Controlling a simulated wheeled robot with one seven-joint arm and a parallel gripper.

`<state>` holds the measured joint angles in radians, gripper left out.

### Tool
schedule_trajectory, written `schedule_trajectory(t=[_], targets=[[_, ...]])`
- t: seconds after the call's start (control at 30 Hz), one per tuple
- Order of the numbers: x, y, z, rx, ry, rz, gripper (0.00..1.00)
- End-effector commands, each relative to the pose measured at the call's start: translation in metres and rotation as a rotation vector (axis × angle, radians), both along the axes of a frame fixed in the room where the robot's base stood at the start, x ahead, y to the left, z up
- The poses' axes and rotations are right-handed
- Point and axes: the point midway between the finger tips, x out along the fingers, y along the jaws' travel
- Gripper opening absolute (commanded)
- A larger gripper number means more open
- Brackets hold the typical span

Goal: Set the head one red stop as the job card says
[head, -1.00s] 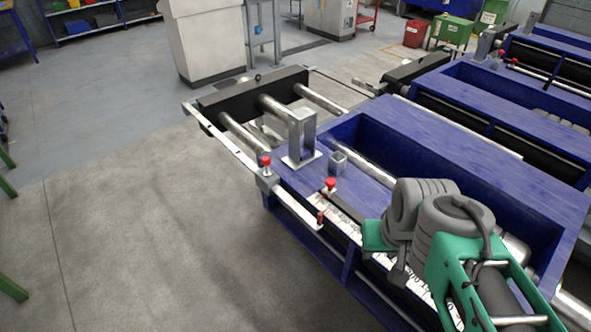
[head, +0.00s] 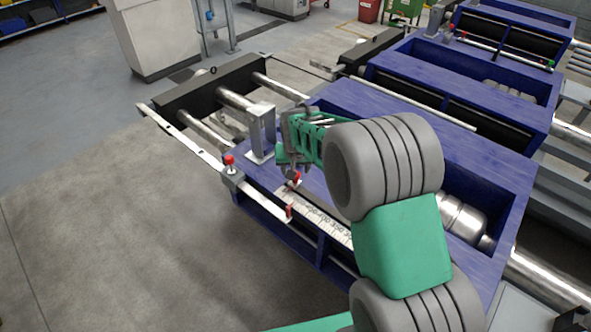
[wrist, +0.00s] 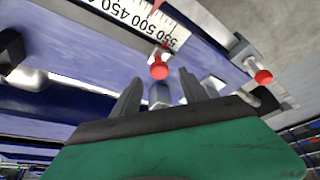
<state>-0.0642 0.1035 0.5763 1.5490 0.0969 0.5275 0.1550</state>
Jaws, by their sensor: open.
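A red-knobbed stop (head: 295,179) sits at the far end of the white scale (head: 322,222). In the wrist view its round red knob (wrist: 160,71) is just beyond my fingertips, beside the scale's 550 end. A second red knob (head: 229,159) tops a clamp on the side rail; it shows at the right in the wrist view (wrist: 264,77). My gripper (head: 291,163) is open over the far end of the blue bed. Between its fingers (wrist: 161,86) a small grey metal block shows; I cannot tell whether they touch it. No job card is readable.
An upright metal bracket (head: 262,132) stands close to my gripper's left. The blue trough (head: 465,187) holds metal rollers. Floor at left is clear.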

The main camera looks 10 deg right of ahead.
Motion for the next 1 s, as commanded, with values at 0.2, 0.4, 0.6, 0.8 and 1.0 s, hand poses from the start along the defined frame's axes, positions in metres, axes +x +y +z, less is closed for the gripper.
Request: schedule_trajectory(t=[0.2,0.4,0.6,0.8,1.0], targets=[[0.013,-0.003,-0.031,0.000,0.001,-0.002,0.51],[0.016,-0.004,-0.037,0.001,-0.001,-0.002,0.51],[0.016,-0.004,-0.037,0.000,-0.001,-0.001,0.44],[0.016,-0.004,-0.037,0.000,-0.001,-0.001,0.27],[0.015,-0.004,-0.037,0.000,-0.001,-0.001,0.11]])
